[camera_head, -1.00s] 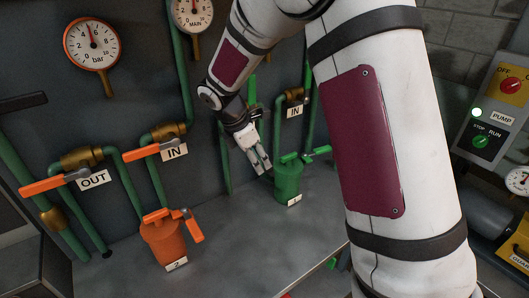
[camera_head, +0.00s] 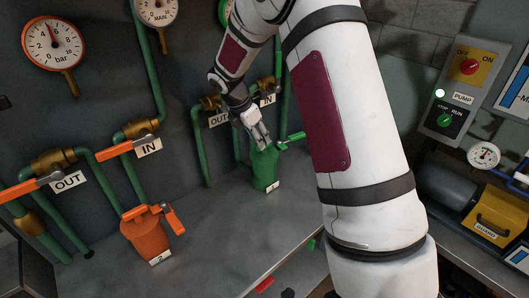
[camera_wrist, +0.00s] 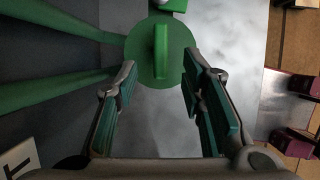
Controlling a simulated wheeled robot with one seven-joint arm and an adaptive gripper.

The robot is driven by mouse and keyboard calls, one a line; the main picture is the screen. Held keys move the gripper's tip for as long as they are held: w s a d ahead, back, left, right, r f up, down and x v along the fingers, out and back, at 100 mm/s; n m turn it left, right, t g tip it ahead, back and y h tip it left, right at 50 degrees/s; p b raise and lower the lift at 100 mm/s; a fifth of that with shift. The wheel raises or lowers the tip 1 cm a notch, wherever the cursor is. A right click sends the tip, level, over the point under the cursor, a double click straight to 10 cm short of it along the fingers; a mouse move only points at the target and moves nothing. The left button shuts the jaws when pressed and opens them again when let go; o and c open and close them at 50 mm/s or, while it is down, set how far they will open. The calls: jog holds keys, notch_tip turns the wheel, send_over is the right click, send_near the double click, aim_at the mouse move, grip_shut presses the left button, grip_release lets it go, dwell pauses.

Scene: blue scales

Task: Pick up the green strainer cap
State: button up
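The green strainer (camera_head: 265,172) stands on the bench with a small white label at its base. Its round green cap (camera_wrist: 147,62) has a raised bar handle (camera_wrist: 160,50) across its middle, seen from above in the wrist view. My gripper (camera_head: 259,143) points down at the top of the strainer and hides part of the cap in the head view. In the wrist view my gripper (camera_wrist: 160,78) is open, with one finger on each side of the cap's lower part. The bar lies between the finger lines, a little beyond the tips. I see no contact.
A green lever (camera_head: 292,138) sticks out right of the strainer. Green pipes (camera_wrist: 60,90) run close on the left in the wrist view. An orange strainer (camera_head: 150,236) stands to the left. The bench (camera_head: 215,235) between them is clear. A pump panel (camera_head: 463,85) is at right.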

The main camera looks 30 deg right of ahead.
jog(key=x, duration=0.2)
jog(key=d+x, duration=0.1)
jog(key=x, duration=0.2)
jog(key=shift+w+p, duration=0.1)
jog(key=shift+p, duration=0.2)
grip_shut()
